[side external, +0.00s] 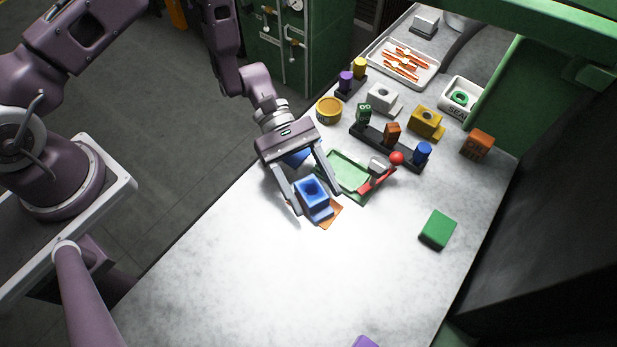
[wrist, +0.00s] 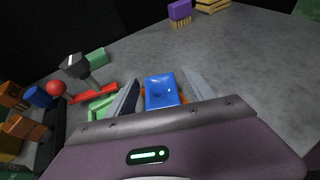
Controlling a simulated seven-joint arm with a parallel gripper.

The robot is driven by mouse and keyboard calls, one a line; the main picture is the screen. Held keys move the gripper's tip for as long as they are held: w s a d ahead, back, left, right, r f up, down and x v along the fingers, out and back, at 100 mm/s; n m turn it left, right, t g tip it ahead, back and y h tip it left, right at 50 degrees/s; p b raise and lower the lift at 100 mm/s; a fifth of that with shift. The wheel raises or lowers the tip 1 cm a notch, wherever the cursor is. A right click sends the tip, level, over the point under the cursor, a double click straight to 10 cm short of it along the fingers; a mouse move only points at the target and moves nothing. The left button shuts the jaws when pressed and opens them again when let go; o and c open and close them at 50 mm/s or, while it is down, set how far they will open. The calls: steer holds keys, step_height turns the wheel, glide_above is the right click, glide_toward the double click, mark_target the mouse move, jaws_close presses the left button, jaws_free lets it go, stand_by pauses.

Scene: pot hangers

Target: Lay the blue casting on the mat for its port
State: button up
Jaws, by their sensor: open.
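The blue casting (side external: 311,192), a block with a square opening on top and a lower step at one side, sits over an orange mat (side external: 331,217). It also shows in the wrist view (wrist: 162,88). My gripper (side external: 318,202) is open, with one finger on each side of the casting; the wrist view shows its fingers (wrist: 162,95) and a gap beside the casting. I cannot tell whether either finger touches it. A blue patch (side external: 297,157), possibly another mat, is partly hidden behind my gripper. A green mat or tray (side external: 348,170) lies just beyond.
A green block (side external: 437,229) lies right. The front table is mostly clear.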

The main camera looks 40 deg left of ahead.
steer(key=v, duration=1.2)
steer(key=shift+s, duration=0.1)
step_height(320, 180, up, 10)
steer(key=s+a+m+y, duration=0.2)
steer(key=m+y, duration=0.2)
steer(key=m, duration=0.1)
steer(key=s+a+r+m+t+y, duration=0.4)
steer(key=s+r+t, duration=0.1)
steer(key=s+r, duration=0.2)
steer(key=s+a+r+m+t+y, duration=0.4)
steer(key=s+a+r+t, duration=0.1)
steer(key=s+r+t, duration=0.1)
steer(key=shift+s+a+r+y, duration=0.3)
steer(key=shift+s+r, duration=0.35)
steer(key=shift+r, duration=0.25)
